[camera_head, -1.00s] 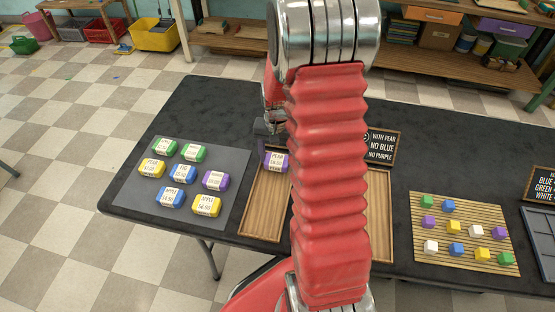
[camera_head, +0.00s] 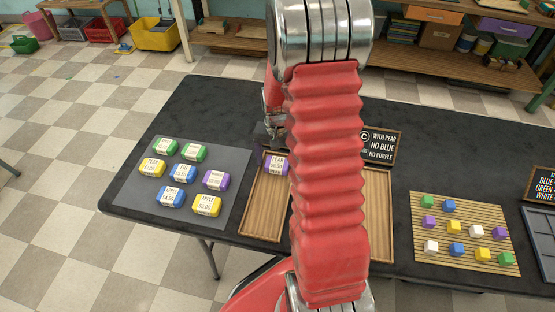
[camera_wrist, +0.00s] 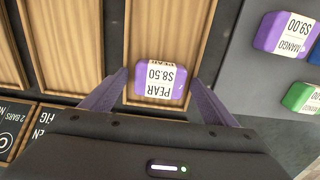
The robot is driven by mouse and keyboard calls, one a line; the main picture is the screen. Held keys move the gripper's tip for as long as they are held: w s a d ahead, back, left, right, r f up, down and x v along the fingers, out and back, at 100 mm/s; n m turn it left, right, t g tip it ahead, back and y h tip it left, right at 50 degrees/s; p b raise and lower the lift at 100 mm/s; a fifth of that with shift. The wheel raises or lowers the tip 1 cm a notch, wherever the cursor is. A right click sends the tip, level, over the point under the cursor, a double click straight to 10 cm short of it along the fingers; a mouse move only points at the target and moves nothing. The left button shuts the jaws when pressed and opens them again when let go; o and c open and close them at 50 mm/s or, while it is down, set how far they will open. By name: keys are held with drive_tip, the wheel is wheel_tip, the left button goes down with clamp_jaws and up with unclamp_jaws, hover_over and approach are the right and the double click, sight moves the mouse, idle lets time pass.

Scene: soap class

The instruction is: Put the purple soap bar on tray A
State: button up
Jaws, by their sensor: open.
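A purple soap bar (camera_head: 275,166) labelled PEAR $8.50 lies in the far end of the leftmost wooden tray (camera_head: 262,215). It also shows in the wrist view (camera_wrist: 160,80), between the finger ends of my gripper (camera_wrist: 158,77). The purple fingers are spread, with a gap on each side of the bar. In the head view my gripper (camera_head: 272,130) is partly hidden behind my arm, at the tray's far end. A second purple bar (camera_head: 215,180), labelled MANGO $9.00 in the wrist view (camera_wrist: 285,33), lies on the grey mat. The tray's own letter sign is hidden.
The grey mat (camera_head: 233,158) left of the tray holds several green, yellow, blue and purple bars. My arm hides the middle of the tray row. A sign with C (camera_head: 380,145) stands behind another wooden tray (camera_head: 378,225). A slatted board (camera_head: 435,250) with small cubes lies right.

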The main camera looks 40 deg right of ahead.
sight(278, 164)
drive_tip(key=shift+r, duration=0.15)
wheel_tip(278, 164, up, 12)
idle(0.6)
drive_tip(key=shift+s, duration=0.15)
idle(0.7)
